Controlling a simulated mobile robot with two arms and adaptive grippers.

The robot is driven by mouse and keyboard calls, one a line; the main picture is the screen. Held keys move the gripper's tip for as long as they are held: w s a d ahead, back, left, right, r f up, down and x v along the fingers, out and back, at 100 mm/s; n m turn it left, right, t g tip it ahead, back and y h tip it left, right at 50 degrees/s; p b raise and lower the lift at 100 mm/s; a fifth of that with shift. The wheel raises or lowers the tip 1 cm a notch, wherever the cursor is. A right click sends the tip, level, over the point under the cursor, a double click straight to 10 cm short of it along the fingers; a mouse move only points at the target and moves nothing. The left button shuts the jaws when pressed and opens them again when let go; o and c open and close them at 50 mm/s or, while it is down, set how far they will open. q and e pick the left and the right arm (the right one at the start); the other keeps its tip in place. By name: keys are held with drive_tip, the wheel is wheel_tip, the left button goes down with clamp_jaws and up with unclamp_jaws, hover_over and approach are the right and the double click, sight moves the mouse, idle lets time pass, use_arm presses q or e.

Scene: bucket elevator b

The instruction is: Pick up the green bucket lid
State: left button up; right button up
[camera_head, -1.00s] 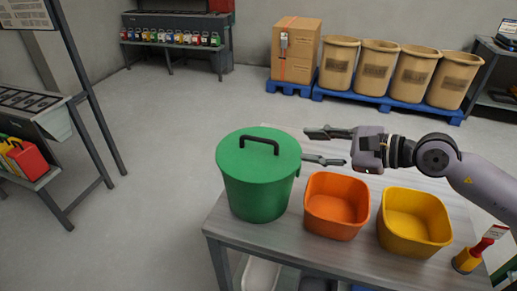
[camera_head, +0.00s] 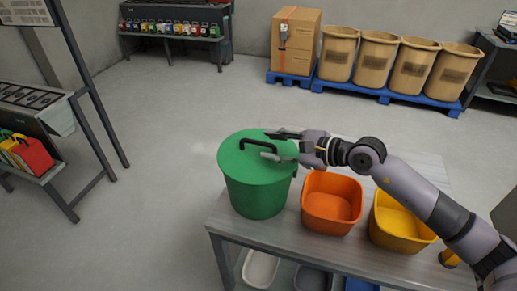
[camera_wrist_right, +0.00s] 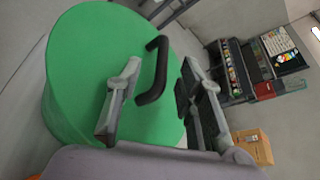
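The green bucket (camera_head: 258,195) stands upright at the left end of the table. Its green lid (camera_head: 235,160) lies on top and has a black arched handle (camera_head: 258,144). My right gripper (camera_head: 272,146) reaches in from the right over the lid, with its fingers apart near the handle. In the right wrist view, the handle (camera_wrist_right: 157,70) shows between the two open fingers of the right gripper (camera_wrist_right: 155,105). I cannot tell whether a finger touches it. My left gripper is not in view.
An orange bin (camera_head: 332,202) and a yellow bin (camera_head: 400,222) stand on the grey table (camera_head: 285,235), right of the bucket, under my right arm. Beige barrels (camera_head: 380,62) and a cardboard box (camera_head: 296,40) stand on blue pallets at the back. The floor left of the table is clear.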

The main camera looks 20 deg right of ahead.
sight(264, 143)
drive_tip(key=x, duration=0.3)
drive_tip(key=shift+w+a+p, duration=0.15)
drive_tip(key=shift+w+p, duration=0.05)
drive_tip(key=shift+p, duration=0.2)
drive_tip(key=shift+s, duration=0.1)
drive_tip(key=shift+c, duration=0.7)
clamp_jaws()
drive_tip(key=shift+r, duration=0.1)
